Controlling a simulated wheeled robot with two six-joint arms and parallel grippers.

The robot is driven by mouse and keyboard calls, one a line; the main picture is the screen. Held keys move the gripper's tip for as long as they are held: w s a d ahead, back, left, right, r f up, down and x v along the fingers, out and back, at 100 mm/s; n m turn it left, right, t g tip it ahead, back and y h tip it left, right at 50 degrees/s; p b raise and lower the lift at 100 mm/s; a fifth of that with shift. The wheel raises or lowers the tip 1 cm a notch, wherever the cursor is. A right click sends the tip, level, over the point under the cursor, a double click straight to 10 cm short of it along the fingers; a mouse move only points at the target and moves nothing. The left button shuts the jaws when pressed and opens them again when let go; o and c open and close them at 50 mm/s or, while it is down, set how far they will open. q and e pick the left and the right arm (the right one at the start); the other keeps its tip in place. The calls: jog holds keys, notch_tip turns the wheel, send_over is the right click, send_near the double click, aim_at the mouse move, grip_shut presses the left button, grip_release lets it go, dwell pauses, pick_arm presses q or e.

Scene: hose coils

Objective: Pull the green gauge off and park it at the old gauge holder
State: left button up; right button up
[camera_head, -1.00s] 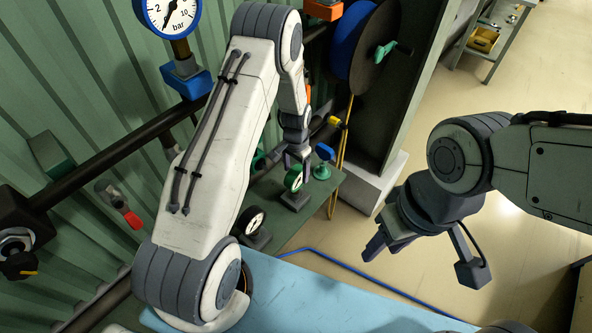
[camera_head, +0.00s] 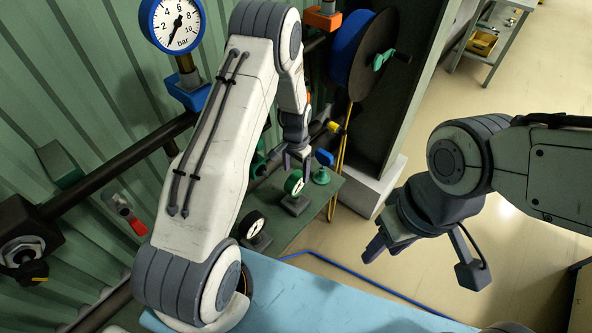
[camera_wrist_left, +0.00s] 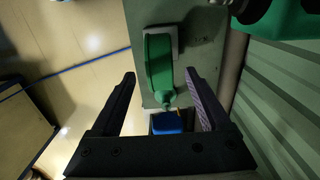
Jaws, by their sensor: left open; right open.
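The green gauge (camera_head: 294,183), with a white dial, stands on a small grey block on the green bench, below my left gripper (camera_head: 297,160) in the head view. In the left wrist view the green gauge (camera_wrist_left: 158,65) shows edge-on. My left gripper (camera_wrist_left: 160,76) is open there, one fingertip to each side of the gauge in the picture. I see no contact and cannot tell the depth. My right gripper (camera_head: 377,247) is open and empty over the floor. I cannot tell which fitting is the old gauge holder.
A black gauge (camera_head: 252,224) stands on the bench, nearer than the green one. A green fitting with a blue top (camera_head: 322,167) stands right of it. A blue-rimmed gauge (camera_head: 173,25) sits on the wall pipe (camera_head: 120,170). A hose reel (camera_head: 365,55) is behind.

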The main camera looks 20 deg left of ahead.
pick_arm(q)
jog(key=shift+r, duration=0.5)
notch_tip(320, 180, up, 10)
jog(key=b, duration=0.1)
jog(key=shift+r+b, duration=0.2)
jog(key=shift+b, duration=0.15)
dwell(0.5)
jog(key=s+d+r+m, duration=0.1)
jog(key=s+d+r, duration=0.9)
jog(key=d, duration=0.2)
jog(key=s+d+r+m, duration=0.1)
jog(key=s+d+r, duration=0.1)
jog(key=s, duration=0.7)
jog(key=s+d+r+m+h, duration=0.1)
jog(key=s+r, duration=0.1)
jog(key=s, duration=0.8)
jog(key=shift+s+d, duration=0.15)
jog(key=shift+d, duration=0.2)
